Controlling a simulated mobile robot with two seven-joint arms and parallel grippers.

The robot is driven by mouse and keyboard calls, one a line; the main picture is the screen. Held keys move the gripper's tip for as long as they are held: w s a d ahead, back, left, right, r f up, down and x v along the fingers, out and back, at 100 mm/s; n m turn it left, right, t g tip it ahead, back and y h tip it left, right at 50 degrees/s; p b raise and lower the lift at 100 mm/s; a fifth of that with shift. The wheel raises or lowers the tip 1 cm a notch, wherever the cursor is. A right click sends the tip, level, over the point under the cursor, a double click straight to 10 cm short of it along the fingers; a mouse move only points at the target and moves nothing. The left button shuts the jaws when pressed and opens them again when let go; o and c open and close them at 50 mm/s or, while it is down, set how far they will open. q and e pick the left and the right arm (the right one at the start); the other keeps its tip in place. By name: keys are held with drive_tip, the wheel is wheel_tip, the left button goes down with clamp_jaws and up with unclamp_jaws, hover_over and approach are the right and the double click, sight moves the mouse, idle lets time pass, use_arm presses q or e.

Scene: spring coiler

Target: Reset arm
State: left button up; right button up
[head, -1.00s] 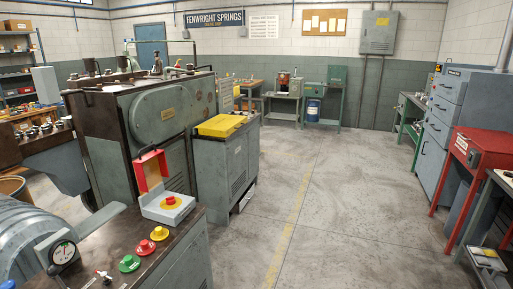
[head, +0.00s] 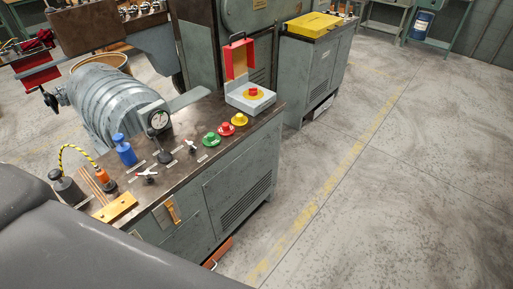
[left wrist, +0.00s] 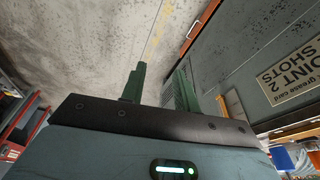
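My left gripper (left wrist: 160,88) shows in the left wrist view with its two dark green fingers apart and nothing between them. It points toward concrete floor, beside a grey cabinet side with a "grease card" plate (left wrist: 290,77). Neither gripper shows in the head view, and my right gripper is not seen. In the head view a control bench (head: 170,187) carries a red mushroom button (head: 256,93) on a yellow disc, its red hinged cover (head: 239,60) standing open. Yellow (head: 239,119), red (head: 225,129) and green (head: 211,139) buttons and small toggle levers (head: 147,175) lie nearer. No separate reset arm can be identified.
A yellow-topped cabinet (head: 314,25) stands beyond. The floor (head: 410,170) on the right is clear.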

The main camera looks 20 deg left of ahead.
use_arm(q)
drive_tip(key=w+d+f+t+h, duration=0.1)
drive_tip(key=w+d+f+t, duration=0.1)
drive_tip(key=w+f+t, duration=0.2)
drive_tip(key=shift+w+d+f+t+h, duration=0.15)
drive_tip(key=shift+w+f+t+h, duration=0.2)
drive_tip(key=shift+f+t, duration=1.4)
drive_tip(key=shift+w+f+g, duration=0.1)
drive_tip(key=shift+f+g, duration=0.35)
